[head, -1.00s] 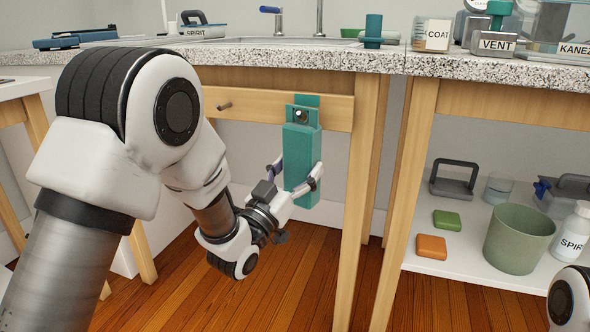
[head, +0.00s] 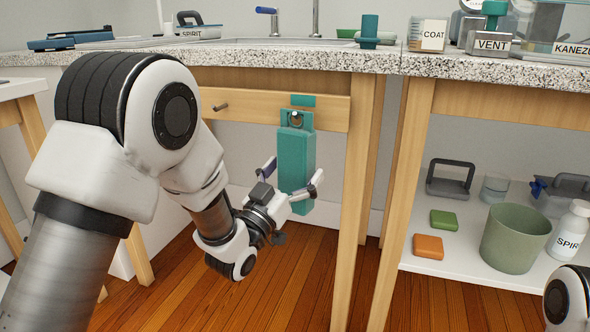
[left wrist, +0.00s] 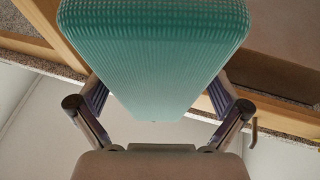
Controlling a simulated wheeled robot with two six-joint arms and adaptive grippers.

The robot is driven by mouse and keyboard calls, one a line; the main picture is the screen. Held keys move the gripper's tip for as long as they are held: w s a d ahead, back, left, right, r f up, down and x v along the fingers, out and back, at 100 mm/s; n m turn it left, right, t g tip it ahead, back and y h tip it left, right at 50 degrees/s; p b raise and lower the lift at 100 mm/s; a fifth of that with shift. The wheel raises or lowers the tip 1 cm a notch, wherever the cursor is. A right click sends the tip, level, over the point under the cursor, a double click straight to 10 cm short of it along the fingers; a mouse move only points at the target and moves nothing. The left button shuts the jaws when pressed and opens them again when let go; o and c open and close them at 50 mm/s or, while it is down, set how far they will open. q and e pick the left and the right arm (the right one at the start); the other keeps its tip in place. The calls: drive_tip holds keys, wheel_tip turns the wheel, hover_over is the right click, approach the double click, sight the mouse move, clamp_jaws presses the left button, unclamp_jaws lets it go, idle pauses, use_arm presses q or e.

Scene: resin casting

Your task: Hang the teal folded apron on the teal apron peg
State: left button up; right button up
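The teal folded apron (head: 295,160) hangs upright against the wooden rail under the counter. The tip of the apron peg (head: 296,118) shows through the opening in the apron's top tab. A teal plate (head: 303,101) on the rail shows just above it. My left gripper (head: 292,180) is open, with its fingers spread to either side of the apron's lower part. In the left wrist view, the apron (left wrist: 155,50) fills the upper middle, and gaps show between it and the fingers. My right gripper is not visible; only part of that arm shows at the lower right.
A second peg (head: 221,106) sticks out from the rail to the left. The speckled counter (head: 240,57) overhangs above. A table leg (head: 355,200) stands close to the right. The shelf (head: 465,262) at right holds a green bucket (head: 516,238) and other items. Open floor lies below.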

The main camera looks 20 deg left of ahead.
use_arm(q)
drive_tip(key=v, duration=1.2)
drive_tip(key=s+f+n+g+y+p, duration=0.15)
drive_tip(key=s+f+g+p, duration=0.35)
drive_tip(key=f, duration=0.5)
drive_tip(key=s+f+g+y+p, duration=0.2)
drive_tip(key=f+g+p, duration=0.4)
drive_tip(key=f, duration=0.4)
drive_tip(key=s+a+f+n+g+y+p, duration=0.1)
drive_tip(key=s+a+f+g+y, duration=0.1)
drive_tip(key=s+f+g, duration=0.6)
drive_tip(key=s+a+f+n+g+y+p, duration=0.15)
drive_tip(key=s+f, duration=0.25)
drive_tip(key=s, duration=0.8)
wheel_tip(320, 180, up, 38)
drive_tip(key=g+p, duration=0.1)
drive_tip(key=p, duration=3.6)
drive_tip(key=shift+s+a+p, duration=0.25)
drive_tip(key=shift+s+p, duration=0.05)
drive_tip(key=shift+s, duration=0.1)
drive_tip(key=shift+r, duration=0.1)
